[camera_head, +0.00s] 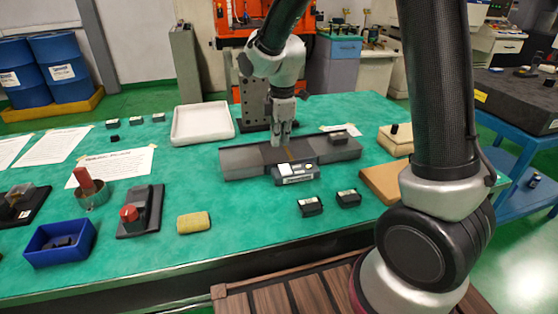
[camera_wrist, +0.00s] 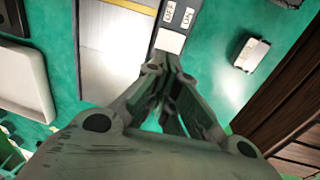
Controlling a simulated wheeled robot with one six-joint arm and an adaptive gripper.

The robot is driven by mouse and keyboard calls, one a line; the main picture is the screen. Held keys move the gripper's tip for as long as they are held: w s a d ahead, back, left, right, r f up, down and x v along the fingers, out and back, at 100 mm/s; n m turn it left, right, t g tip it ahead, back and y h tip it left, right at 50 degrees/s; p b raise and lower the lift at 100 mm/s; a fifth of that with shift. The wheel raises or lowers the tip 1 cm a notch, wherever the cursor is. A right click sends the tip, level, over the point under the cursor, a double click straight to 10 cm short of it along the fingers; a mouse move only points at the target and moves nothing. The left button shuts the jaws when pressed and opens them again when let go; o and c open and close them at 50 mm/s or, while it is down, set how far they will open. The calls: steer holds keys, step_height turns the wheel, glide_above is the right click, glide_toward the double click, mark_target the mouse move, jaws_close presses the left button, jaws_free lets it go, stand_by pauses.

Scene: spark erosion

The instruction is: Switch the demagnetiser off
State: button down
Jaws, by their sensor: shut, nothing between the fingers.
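The demagnetiser is a long dark grey slab (camera_head: 240,163) on the green bench, with a small control box (camera_head: 297,175) at its front edge. In the wrist view the slab's pale top (camera_wrist: 108,60) with a yellow stripe lies to the left of the box. The box shows OFF and ON labels (camera_wrist: 177,14) and a white patch (camera_wrist: 171,42) just beyond my fingertips; I cannot tell which way the switch stands. My gripper (camera_head: 281,143) points down over the slab, behind the box. Its fingers are together and empty in the wrist view (camera_wrist: 168,72). Contact is unclear.
Two small black labelled blocks (camera_head: 310,206) (camera_head: 348,198) lie in front of the box. A white tray (camera_head: 203,123) is behind left, a yellow sponge (camera_head: 194,222) front left. A dark block (camera_head: 339,137) sits on the slab's right end. Bench between sponge and blocks is clear.

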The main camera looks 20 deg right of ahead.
mark_target(280, 172)
steer(key=f, duration=0.6)
steer(key=w+f, duration=0.1)
steer(key=f, duration=0.2)
steer(key=shift+w+f, duration=0.15)
steer(key=shift+f, duration=0.05)
steer(key=shift+s, duration=0.2)
steer(key=shift+s+r, duration=0.15)
steer(key=shift+s, duration=0.45)
step_height(280, 172, up, 14)
steer(key=w, duration=0.1)
steer(key=shift+w, duration=0.35)
